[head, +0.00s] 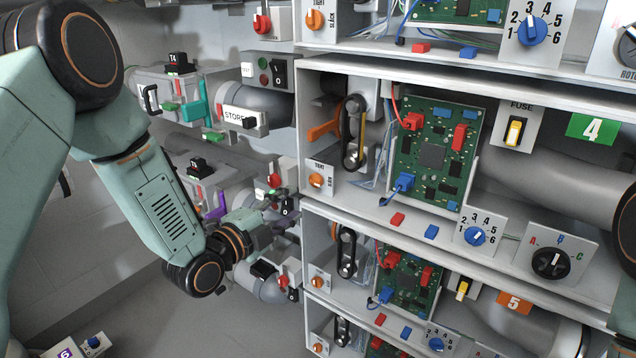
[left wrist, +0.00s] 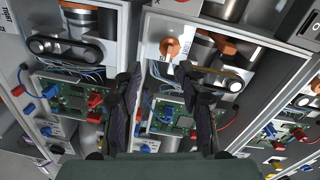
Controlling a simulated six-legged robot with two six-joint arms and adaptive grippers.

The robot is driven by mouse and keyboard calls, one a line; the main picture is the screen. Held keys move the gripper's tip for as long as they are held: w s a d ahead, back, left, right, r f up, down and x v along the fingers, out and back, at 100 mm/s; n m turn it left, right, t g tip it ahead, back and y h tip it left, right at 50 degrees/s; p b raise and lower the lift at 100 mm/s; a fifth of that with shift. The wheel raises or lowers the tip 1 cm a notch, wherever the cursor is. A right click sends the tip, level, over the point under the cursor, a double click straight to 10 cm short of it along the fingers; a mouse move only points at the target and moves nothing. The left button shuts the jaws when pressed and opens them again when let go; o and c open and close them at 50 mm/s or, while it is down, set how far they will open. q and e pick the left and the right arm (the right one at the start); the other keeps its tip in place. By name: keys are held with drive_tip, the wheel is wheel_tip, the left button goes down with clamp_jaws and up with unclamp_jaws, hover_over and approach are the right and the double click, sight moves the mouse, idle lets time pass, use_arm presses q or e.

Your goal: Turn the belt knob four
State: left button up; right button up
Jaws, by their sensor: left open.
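The belt knob of bay four is an orange knob (head: 316,180) on a small white plate marked TIGHT, at the bay's left edge. A black belt loop (head: 354,134) stands upright to its right. My left gripper (head: 282,222) is below and left of this knob in the head view, apart from it. In the left wrist view, its two dark fingers are spread with nothing held between them (left wrist: 163,88). An orange knob (left wrist: 170,47) on a white plate shows just beyond the fingertips; I cannot tell which bay it belongs to. My right gripper is out of view.
The green 4 sign (head: 592,129) marks the bay; a bay with an orange 5 sign (head: 514,303) lies below. Circuit boards (head: 436,150) and blue dials (head: 475,236) fill the shelves.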

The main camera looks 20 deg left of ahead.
sight(313, 184)
use_arm(q)
drive_tip(key=w+m, duration=0.1)
drive_tip(key=w, duration=0.1)
drive_tip(key=w+d+b, duration=0.1)
drive_tip(key=w, duration=0.1)
drive_tip(key=w+d+m, duration=0.1)
drive_tip(key=w, duration=0.1)
drive_tip(key=shift+r+m+t+h+b, duration=0.3)
drive_tip(key=shift+r+b, duration=0.05)
drive_tip(key=shift+r, duration=0.05)
drive_tip(key=shift+w+d+r, duration=0.15)
drive_tip(key=shift+w+d, duration=0.25)
drive_tip(key=shift+w, duration=0.15)
drive_tip(key=shift+w+a, duration=0.15)
drive_tip(key=shift+w, duration=0.1)
drive_tip(key=shift+c, duration=0.3)
drive_tip(key=shift+s, duration=0.1)
drive_tip(key=c, duration=0.3)
clamp_jaws()
